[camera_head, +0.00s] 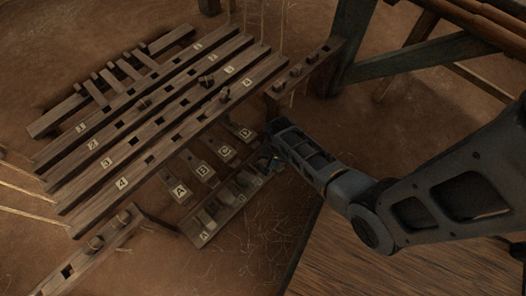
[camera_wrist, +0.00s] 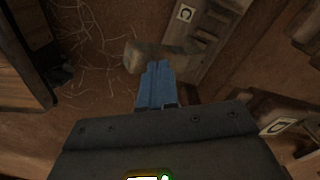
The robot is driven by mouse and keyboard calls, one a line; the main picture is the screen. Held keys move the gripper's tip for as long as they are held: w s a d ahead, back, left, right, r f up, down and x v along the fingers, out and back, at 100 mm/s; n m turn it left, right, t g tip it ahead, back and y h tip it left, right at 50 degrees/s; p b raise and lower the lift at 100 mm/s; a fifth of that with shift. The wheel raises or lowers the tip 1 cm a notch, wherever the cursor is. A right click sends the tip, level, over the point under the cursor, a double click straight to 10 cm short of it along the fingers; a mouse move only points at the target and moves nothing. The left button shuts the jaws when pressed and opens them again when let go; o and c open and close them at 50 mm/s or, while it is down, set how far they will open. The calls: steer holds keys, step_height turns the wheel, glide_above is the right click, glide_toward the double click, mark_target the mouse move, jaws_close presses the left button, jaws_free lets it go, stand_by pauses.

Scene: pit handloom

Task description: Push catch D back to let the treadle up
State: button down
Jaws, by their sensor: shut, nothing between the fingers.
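My gripper (camera_head: 267,166) is shut and empty at the far end of the catch board (camera_head: 193,231). In the wrist view its blue fingers (camera_wrist: 156,82) are together, with tips right at a wooden catch lever (camera_wrist: 148,56). This looks like catch D, beside the board's C label (camera_wrist: 185,13); its own label is hidden. I cannot tell whether fingers and lever touch. Treadle D (camera_head: 245,133) lies left of my gripper in the head view, beyond the board. I cannot tell its height.
Treadles A (camera_head: 180,190), B (camera_head: 203,170) and C (camera_head: 226,151) run beside treadle D. Numbered slotted beams (camera_head: 122,183) lie to their left. A dark loom post (camera_head: 348,40) stands at the upper right. Bare floor with straw (camera_head: 262,225) is open in front of the board.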

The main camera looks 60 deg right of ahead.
steer(key=r+p, duration=0.2)
steer(key=s+r+p, duration=0.1)
steer(key=r+p, duration=0.1)
steer(key=p, duration=0.1)
steer(key=s+r+p, duration=0.1)
steer(key=r+p, duration=0.1)
steer(key=shift+a+r, duration=0.1)
steer(key=shift+a, duration=0.2)
stand_by(0.4)
stand_by(0.5)
